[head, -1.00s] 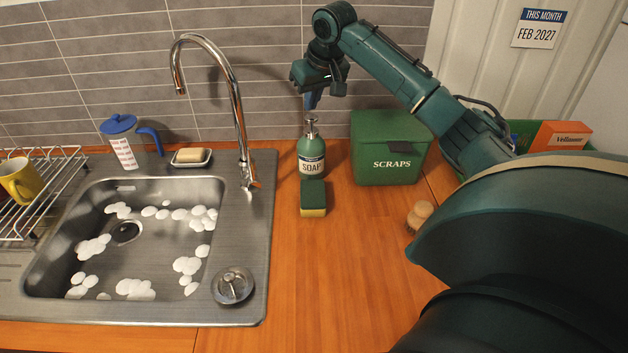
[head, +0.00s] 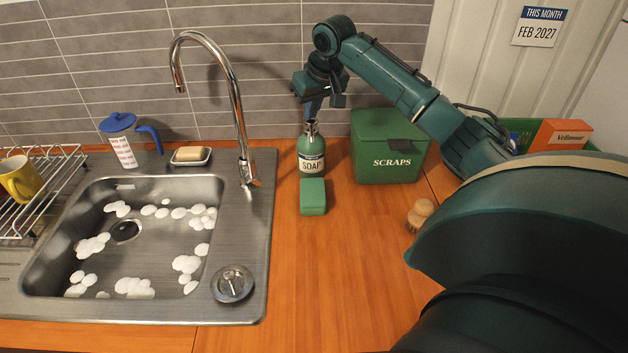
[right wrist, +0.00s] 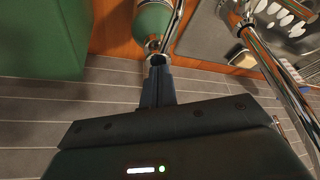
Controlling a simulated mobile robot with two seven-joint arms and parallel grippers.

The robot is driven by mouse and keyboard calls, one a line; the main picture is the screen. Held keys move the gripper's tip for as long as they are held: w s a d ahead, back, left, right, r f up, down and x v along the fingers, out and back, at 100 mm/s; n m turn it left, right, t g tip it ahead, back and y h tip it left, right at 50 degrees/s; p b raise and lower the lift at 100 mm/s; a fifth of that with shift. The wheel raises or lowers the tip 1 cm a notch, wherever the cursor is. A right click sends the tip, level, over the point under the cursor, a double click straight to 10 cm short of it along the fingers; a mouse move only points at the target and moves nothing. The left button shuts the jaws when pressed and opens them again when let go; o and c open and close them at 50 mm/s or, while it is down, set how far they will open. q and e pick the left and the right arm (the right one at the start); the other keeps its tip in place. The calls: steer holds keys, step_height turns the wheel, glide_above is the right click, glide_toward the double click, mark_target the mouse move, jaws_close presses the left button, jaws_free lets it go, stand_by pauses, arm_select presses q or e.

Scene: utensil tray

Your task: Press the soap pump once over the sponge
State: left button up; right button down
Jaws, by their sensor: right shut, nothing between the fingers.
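The green soap bottle (head: 311,158) stands upright on the wooden counter, with its metal pump head (head: 311,127) low on its neck. My right gripper (head: 311,117) points down at the pump from above. Its fingers are shut with nothing between them, and the tips touch the top of the pump head. In the right wrist view the shut fingers (right wrist: 157,78) meet the metal pump (right wrist: 158,60) of the bottle (right wrist: 152,22). The sponge (head: 313,197) lies on the counter just in front of the bottle and looks all green. My left gripper is not in view.
The green scraps bin (head: 388,160) stands right of the bottle. The sink (head: 218,240) with its tall tap (head: 238,110) lies to the left. A wooden-topped brush (head: 420,213) is at the right. The counter in front of the sponge is clear.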

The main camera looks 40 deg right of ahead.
steer(key=shift+f, duration=0.1)
steer(key=shift+r+p, duration=0.7)
steer(key=shift+r, duration=0.65)
step_height(320, 180, up, 6)
stand_by(0.4)
stand_by(0.5)
